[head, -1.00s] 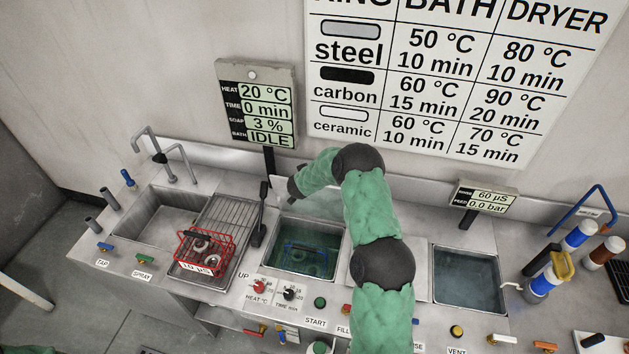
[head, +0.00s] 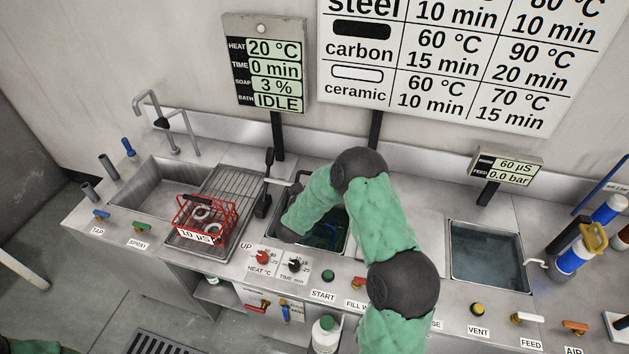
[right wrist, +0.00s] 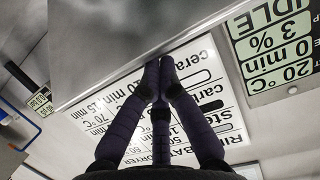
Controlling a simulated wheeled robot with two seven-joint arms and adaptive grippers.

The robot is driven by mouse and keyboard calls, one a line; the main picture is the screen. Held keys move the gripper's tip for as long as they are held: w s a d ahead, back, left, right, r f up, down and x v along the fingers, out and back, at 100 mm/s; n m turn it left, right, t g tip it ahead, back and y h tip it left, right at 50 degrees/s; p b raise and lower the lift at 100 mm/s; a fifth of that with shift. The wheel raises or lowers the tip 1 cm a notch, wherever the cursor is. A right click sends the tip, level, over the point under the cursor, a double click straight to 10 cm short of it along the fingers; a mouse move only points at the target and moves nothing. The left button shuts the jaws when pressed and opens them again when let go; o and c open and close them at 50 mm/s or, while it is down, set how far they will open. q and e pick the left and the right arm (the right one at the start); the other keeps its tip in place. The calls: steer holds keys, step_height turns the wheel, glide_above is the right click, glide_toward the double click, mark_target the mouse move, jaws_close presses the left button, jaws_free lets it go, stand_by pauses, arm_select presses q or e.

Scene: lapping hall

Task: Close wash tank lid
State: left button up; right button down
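The wash tank (head: 334,246) is the middle basin, holding dark liquid and a blue basket that is partly hidden by my right arm. A pale narrow strip (head: 280,183) shows behind its back left corner; I cannot tell whether it is part of the lid. My right forearm bends down over the tank's left side, hiding much of the opening and the right gripper in the head view. In the right wrist view, my right gripper (right wrist: 159,62) has its fingertips together at the edge of a flat metal sheet (right wrist: 130,40), probably the lid. Contact is unclear. My left gripper is out of view.
A red basket (head: 207,222) with rings stands on the wire drainer (head: 228,190) left of the tank. A black-handled lever (head: 265,185) rises between them. Knobs and buttons (head: 294,265) line the front edge. Another filled basin (head: 487,255) is at right.

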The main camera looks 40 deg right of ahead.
steer(key=shift+s+a+f+b, duration=1)
steer(key=shift+a+f+b, duration=0.45)
steer(key=shift+f, duration=1.1)
steer(key=shift+s+a+f+b, duration=1.1)
steer(key=shift+f+b, duration=0.5)
steer(key=shift+f, duration=0.9)
steer(key=shift+s+a+f+b, duration=0.95)
steer(key=shift+a+f+b, duration=0.5)
steer(key=shift+f, duration=1.1)
steer(key=shift+d, duration=0.15)
